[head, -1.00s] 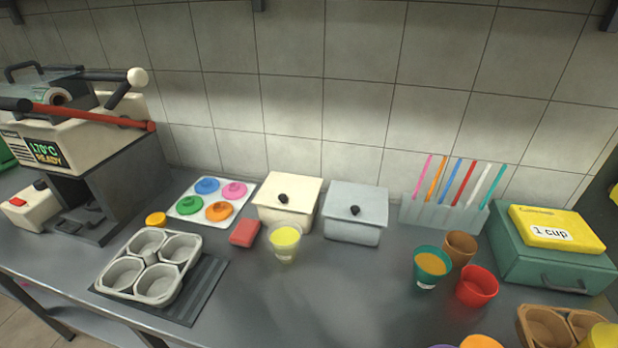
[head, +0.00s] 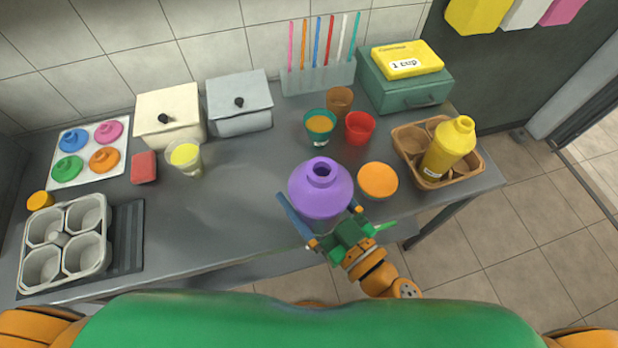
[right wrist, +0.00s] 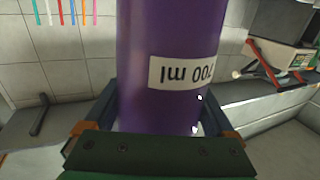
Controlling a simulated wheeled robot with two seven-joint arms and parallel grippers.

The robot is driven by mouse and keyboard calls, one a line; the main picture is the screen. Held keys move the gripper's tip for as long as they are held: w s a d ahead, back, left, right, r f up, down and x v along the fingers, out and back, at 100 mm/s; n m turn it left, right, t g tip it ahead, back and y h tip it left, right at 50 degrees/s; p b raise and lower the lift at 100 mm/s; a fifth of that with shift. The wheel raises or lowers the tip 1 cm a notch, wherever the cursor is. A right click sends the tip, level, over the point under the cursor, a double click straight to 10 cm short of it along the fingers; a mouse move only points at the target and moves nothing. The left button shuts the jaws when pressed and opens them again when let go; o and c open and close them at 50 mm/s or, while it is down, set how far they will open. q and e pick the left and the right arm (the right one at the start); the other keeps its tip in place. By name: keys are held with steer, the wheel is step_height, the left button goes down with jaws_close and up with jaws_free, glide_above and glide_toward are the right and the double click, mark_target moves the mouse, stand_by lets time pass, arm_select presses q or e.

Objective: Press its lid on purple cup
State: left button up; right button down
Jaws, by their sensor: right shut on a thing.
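A tall purple container (head: 320,200) stands near the front of the counter in the head view. Its rounded top has a raised neck with a dark hole. I cannot tell if this top is a separate lid seated on a cup. My right gripper (head: 330,236) is shut on its body from the front. In the right wrist view the purple container (right wrist: 145,90) stands between the fingers, with an upside-down 700 ml label. No separate purple lid shows. My left gripper is not in view.
An orange-topped round thing (head: 377,180) is just right of the container. Red (head: 360,128), teal (head: 319,127) and brown (head: 340,100) cups stand behind. A brown carrier (head: 409,140) holds a yellow bottle (head: 449,148). A lid tray (head: 88,152) is at left. The counter's middle is clear.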

steer(key=shift+w+r, duration=0.1)
steer(key=shift+r, duration=0.25)
steer(key=shift+d+f, duration=0.1)
steer(key=w+a+f+b, duration=0.1)
steer(key=w+f+b, duration=0.4)
steer(key=w+f, duration=0.4)
steer(key=w, duration=0.4)
steer(key=shift+w+f, duration=0.2)
steer(key=shift+w, duration=0.05)
